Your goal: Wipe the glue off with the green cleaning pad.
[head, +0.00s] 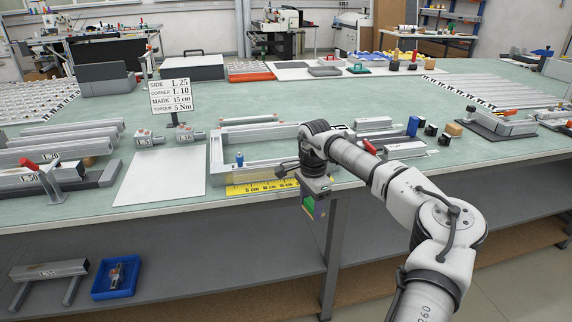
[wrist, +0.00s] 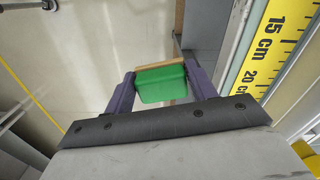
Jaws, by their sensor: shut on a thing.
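My gripper (head: 315,212) hangs in front of the table's front edge in the head view, just right of the yellow ruler. It is shut on a green block-like pad (head: 308,204) with a tan layer along one side. In the wrist view the pad (wrist: 162,86) sits between the two dark fingers (wrist: 161,92), clear of any surface that I can make out.
A yellow ruler (head: 262,187) lies along the table's front edge; a metal profile frame (head: 216,157) lies behind it with a small blue part (head: 239,159). A white sheet (head: 160,178) and a sign (head: 170,96) are to the left. A lower shelf (head: 220,255) runs beneath.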

